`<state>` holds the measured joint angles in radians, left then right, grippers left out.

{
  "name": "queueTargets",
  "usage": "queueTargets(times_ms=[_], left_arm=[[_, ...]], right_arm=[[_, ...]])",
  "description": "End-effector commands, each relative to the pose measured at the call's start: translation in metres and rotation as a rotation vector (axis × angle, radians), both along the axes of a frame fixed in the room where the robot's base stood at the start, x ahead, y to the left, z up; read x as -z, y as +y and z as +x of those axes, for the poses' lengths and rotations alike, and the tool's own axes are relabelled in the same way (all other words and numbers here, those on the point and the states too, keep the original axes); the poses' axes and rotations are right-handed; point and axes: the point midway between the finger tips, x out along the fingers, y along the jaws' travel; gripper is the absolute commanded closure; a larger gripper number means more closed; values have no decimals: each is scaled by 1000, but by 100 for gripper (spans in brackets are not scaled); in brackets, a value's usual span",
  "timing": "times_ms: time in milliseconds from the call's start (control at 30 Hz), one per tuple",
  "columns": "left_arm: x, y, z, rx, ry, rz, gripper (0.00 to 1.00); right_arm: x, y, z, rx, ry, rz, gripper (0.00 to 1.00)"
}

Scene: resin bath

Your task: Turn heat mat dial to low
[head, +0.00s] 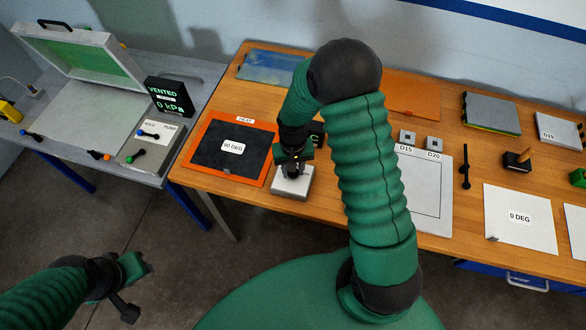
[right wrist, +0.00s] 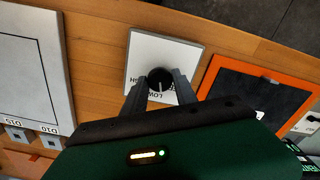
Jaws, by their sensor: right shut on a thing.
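The heat mat (head: 205,153) is a black pad in an orange frame with a HEAT label, on the wooden bench. Its white dial box (head: 293,188) sits just right of it, near the front edge. In the right wrist view the box (right wrist: 185,50) carries a round black knob (right wrist: 159,79), with LOW and part of another word readable beside it. A pale pointer line on the knob seems to face LOW; fingers partly cover the markings. My right gripper (head: 292,170) is shut on the knob from above. My left gripper (head: 130,287) hangs empty over the floor, its jaw opening unclear.
A white 90 DEG card (head: 232,147) lies on the mat. A dark display with green characters (head: 317,133) is mostly hidden behind my right arm. A framed white board (head: 431,195) lies to the right. A grey bench with a lidded chamber (head: 80,55) stands left.

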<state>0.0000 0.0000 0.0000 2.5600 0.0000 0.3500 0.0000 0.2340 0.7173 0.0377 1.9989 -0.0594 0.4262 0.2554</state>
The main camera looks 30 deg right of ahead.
Motion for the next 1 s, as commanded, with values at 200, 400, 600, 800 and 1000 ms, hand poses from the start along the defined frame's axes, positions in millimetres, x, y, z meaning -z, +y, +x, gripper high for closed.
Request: queueTargets(times_ms=[200,400,600,800,1000], left_arm=[[-1,0,0,0,0,0,64],[-2,0,0,0,0,0,64],[-2,0,0,0,0,0,64],[-3,0,0,0,0,0,64],[-2,0,0,0,0,0,64]], right_arm=[[-1,0,2,160,-5,-1,100],[-1,0,2,260,-5,-1,100],[-1,-1,2,313,-5,-1,100],[-1,-1,2,327,-5,0,100],[0,-1,2,327,-5,0,100]])
